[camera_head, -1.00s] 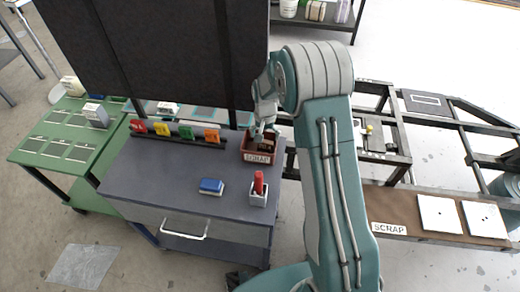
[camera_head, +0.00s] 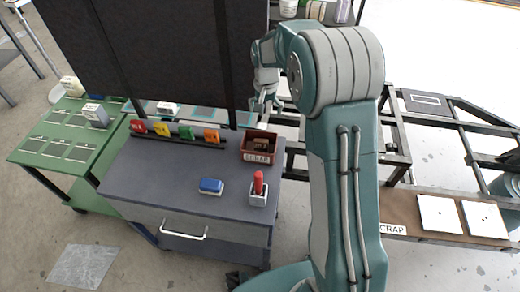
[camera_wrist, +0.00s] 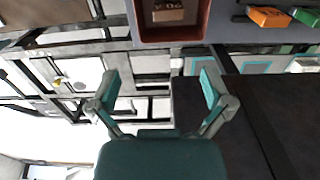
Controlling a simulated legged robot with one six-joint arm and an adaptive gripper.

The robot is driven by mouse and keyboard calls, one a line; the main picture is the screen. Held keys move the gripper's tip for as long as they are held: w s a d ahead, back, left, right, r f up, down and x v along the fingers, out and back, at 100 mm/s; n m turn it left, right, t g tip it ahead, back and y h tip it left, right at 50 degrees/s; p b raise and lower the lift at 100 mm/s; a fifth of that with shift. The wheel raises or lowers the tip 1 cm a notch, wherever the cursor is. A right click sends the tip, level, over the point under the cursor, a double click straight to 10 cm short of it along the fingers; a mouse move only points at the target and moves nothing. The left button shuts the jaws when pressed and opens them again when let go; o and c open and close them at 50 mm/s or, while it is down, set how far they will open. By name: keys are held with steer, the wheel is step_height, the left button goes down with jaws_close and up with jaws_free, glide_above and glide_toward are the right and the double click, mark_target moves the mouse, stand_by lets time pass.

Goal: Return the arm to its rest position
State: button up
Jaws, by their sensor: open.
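My gripper (camera_head: 265,103) is in the air beyond the far edge of the grey cart, above and behind the red-brown scrap bin (camera_head: 247,150) in the head view. In the wrist view my gripper (camera_wrist: 158,92) has its two teal-padded fingers spread wide with nothing between them. The scrap bin (camera_wrist: 142,30) shows at the top of the wrist view, apart from the fingers, with a brown block (camera_wrist: 168,12) inside. My arm crosses the right of the head view and hides part of the black frame and the brown board behind it.
The grey cart (camera_head: 150,180) holds a blue block (camera_head: 211,186), a red item in a white holder (camera_head: 258,188) and several coloured tags in a rack. A dark panel (camera_head: 165,50) stands close left of my gripper. A green table (camera_head: 50,150) is at left.

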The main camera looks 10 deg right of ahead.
steer(key=shift+r, duration=0.15)
stand_by(0.3)
steer(key=s+r+n+t, duration=0.2)
steer(key=s+r+t, duration=0.1)
steer(key=s+r, duration=1.2)
steer(key=s+r+n+t, duration=0.1)
steer(key=s+n+t, duration=0.1)
steer(key=s, duration=1.4)
steer(key=shift+a+r+n+t, duration=0.15)
steer(key=shift+n+t, duration=0.15)
